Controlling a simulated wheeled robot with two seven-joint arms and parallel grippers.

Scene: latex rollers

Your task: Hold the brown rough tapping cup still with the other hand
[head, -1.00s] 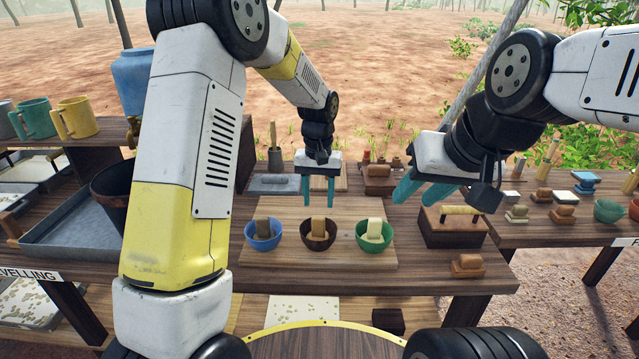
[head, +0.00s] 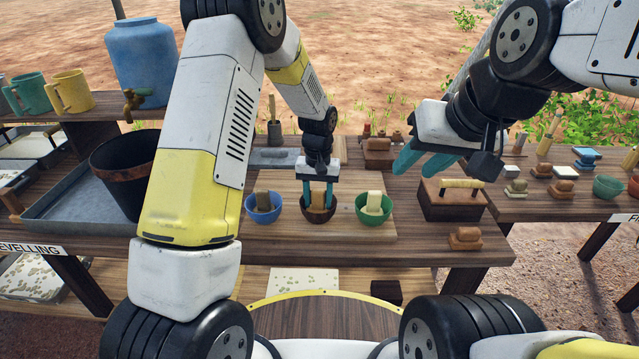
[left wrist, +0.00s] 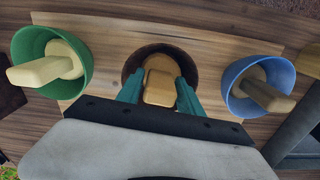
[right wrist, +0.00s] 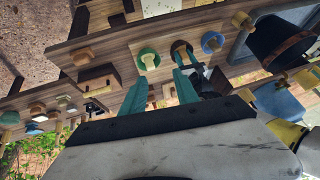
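The brown cup (head: 319,218) stands on a wooden board (head: 285,245), between a blue cup (head: 264,215) and a green cup (head: 373,220). A tan block (left wrist: 160,88) stands upright in the brown cup, which also shows in the left wrist view (left wrist: 135,64). My left gripper (head: 319,198) points down at the brown cup, with its teal fingers apart on both sides of the block. The fingertips are at or inside the rim; I cannot tell whether they touch it. My right gripper (head: 420,163) is open and empty, above the table to the right of the green cup.
The blue and green cups each hold an upright block. A brown case with a yellow handle (head: 452,200) and a small brown block (head: 465,238) lie to the right. A dark bucket (head: 125,180) stands in a grey tray (head: 80,227) at the left.

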